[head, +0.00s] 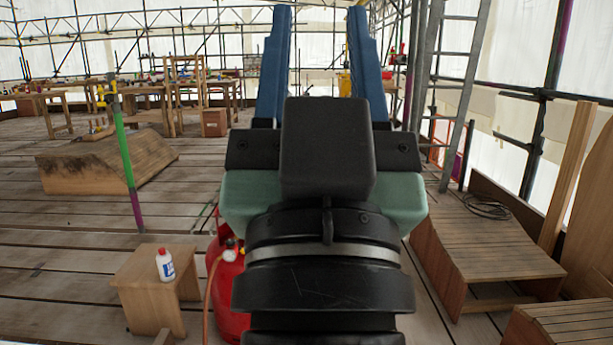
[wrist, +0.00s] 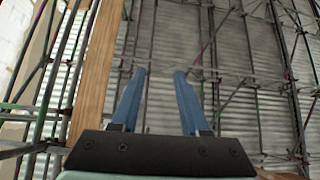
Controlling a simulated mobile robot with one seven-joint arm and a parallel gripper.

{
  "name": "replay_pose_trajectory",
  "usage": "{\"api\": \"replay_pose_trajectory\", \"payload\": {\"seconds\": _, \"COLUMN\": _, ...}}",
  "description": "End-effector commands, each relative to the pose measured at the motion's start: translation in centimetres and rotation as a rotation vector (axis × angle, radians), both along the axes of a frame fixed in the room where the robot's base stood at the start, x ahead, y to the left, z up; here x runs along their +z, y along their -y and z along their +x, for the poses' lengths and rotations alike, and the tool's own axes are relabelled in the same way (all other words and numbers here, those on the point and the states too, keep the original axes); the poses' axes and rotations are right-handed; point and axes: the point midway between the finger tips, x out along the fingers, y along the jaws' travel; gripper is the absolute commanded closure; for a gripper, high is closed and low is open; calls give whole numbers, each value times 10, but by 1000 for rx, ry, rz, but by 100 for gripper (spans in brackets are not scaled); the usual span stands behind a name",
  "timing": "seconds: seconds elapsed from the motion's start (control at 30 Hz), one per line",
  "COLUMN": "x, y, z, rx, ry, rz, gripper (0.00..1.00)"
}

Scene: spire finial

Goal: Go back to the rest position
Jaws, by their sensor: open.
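My gripper (head: 317,22) is raised in front of the head camera, with its two blue fingers pointing up and spread apart. The space between the fingers is empty. In the wrist view my gripper (wrist: 160,74) is also open, with nothing between the fingers and scaffolding and pale sheeting behind it. My arm hides the middle of the deck in the head view.
A white bottle (head: 165,264) stands on a small wooden stool (head: 158,288) at the lower left. A red gas cylinder (head: 228,290) is partly hidden by my arm. A wooden platform (head: 485,240) and a ladder (head: 462,95) stand right. Planked floor (head: 70,240) is open at left.

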Motion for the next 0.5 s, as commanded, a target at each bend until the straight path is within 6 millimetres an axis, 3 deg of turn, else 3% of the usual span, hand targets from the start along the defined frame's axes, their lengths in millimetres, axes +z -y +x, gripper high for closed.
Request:
{"api": "replay_pose_trajectory", "payload": {"seconds": 0.03, "x": 30, "y": -12, "z": -32, "rx": 9, "ry": 92, "rz": -19, "gripper": 55}}
{"api": "replay_pose_trajectory", "payload": {"seconds": 0.1, "x": 61, "y": -9, "z": -25, "rx": 3, "ry": 74, "rz": -18, "gripper": 55}}
{"api": "replay_pose_trajectory", "payload": {"seconds": 0.5, "x": 181, "y": -8, "z": -23, "rx": 5, "ry": 68, "rz": -16, "gripper": 55}}
